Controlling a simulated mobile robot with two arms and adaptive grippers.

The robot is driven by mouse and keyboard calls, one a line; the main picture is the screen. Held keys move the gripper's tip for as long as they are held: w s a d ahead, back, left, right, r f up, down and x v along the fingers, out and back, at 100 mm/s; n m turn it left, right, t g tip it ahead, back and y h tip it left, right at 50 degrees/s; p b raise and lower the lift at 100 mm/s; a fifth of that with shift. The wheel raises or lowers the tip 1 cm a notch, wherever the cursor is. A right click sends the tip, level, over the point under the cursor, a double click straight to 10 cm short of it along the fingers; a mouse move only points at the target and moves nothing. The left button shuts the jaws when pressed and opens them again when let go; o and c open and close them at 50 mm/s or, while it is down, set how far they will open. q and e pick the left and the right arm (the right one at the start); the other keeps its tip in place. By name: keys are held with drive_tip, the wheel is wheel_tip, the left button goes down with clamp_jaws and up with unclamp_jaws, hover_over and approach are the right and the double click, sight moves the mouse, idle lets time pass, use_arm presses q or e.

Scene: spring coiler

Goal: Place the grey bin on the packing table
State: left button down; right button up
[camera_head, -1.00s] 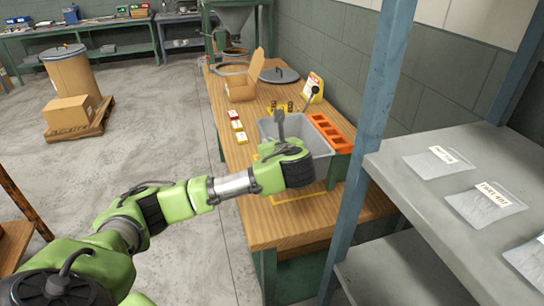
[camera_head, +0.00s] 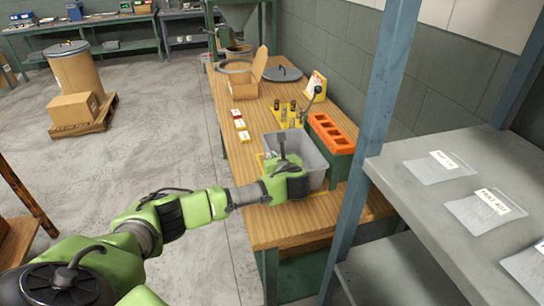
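The grey bin (camera_head: 314,158) is an open-topped plastic tub at the near end of the wooden packing table (camera_head: 285,222). It looks empty where I can see inside. My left gripper (camera_head: 284,160) is at the bin's near left side, with the green wrist in front of it. Its fingers are not clearly shown, so I cannot tell whether they are closed on the rim. The wrist hides the bin's near lower corner. I cannot tell whether the bin's bottom touches the table. My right gripper is not in view.
An orange slotted tray (camera_head: 332,133) stands close to the bin's right. Behind it are a yellow block with dark cylinders (camera_head: 287,113), small labelled boxes (camera_head: 240,125) and an open carton (camera_head: 246,88). A blue post and grey shelf (camera_head: 430,205) stand at the right.

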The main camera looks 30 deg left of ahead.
use_arm(q)
drive_tip(key=c, duration=2.3)
unclamp_jaws()
drive_tip(key=shift+s+d, duration=0.1)
drive_tip(key=v, duration=1.2)
drive_tip(key=shift+r+b, duration=0.1)
drive_tip(key=shift+b, duration=0.25)
